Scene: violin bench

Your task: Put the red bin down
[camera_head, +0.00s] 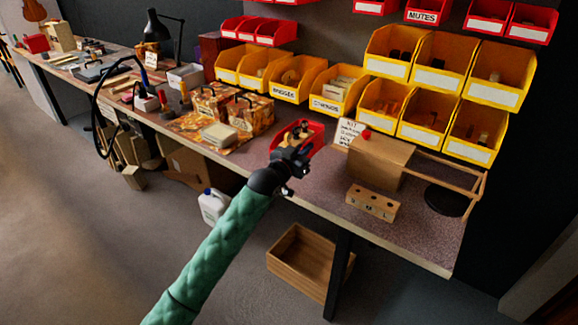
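A small red bin (312,134) shows at the front part of the workbench, between the patterned boxes and the wooden box. Small brown and dark contents show inside it. My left gripper (291,156) reaches it from the front, and its dark body covers the bin's near side. The gripper appears to meet the bin, but its fingertips are hard to make out, so I cannot tell if they are shut on it. Whether the bin's bottom touches the bench top is hidden. My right gripper is out of view.
A wooden box (378,165), a small holed block (372,203) and a dark round disc (446,201) stand to the right. Patterned boxes (250,113) stand left. Yellow bins (389,50) line the back. Speckled bench top (420,232) is bare at front right.

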